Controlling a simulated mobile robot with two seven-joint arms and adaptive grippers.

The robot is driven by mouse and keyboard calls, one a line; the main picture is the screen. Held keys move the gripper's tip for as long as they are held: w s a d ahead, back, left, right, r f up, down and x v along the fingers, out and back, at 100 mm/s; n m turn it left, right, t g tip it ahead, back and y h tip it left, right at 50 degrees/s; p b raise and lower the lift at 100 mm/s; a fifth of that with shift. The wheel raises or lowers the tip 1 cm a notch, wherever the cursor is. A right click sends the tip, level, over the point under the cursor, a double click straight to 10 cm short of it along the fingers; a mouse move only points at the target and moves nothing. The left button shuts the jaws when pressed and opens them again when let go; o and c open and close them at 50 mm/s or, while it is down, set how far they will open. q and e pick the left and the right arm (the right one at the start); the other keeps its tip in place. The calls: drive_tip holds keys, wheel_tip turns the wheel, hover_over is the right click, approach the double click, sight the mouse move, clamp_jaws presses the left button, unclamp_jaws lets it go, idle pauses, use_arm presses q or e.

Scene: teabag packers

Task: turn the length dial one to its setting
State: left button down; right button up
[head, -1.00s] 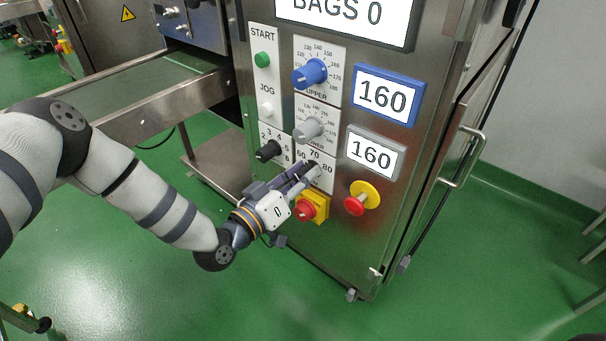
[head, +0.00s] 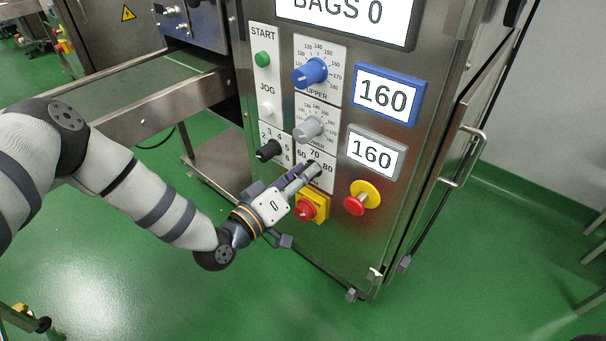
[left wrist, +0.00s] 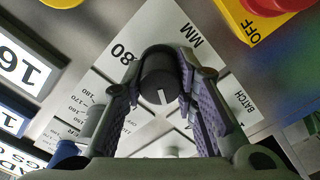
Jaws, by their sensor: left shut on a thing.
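The length dial (left wrist: 160,75) is a black round knob with a white pointer line, on a white label marked 80 and MM in the left wrist view. Its line points toward the bottom of that picture. My left gripper (left wrist: 159,82) is shut on the knob, one finger on each side. In the head view my left gripper (head: 309,171) reaches the label marked 60, 70 and 80 and mostly hides the dial. My right gripper is not in view.
A red knob on a yellow plate (head: 321,200) sits just below the gripper, and a red button (head: 354,206) is to the right. A black dial (head: 268,150) is to the left. The grey dial (head: 308,130) and blue dial (head: 311,73) are above.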

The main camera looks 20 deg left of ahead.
use_arm(q)
drive_tip(key=c, duration=1.3)
unclamp_jaws()
drive_tip(key=v, duration=1.2)
drive_tip(key=shift+r, duration=0.1)
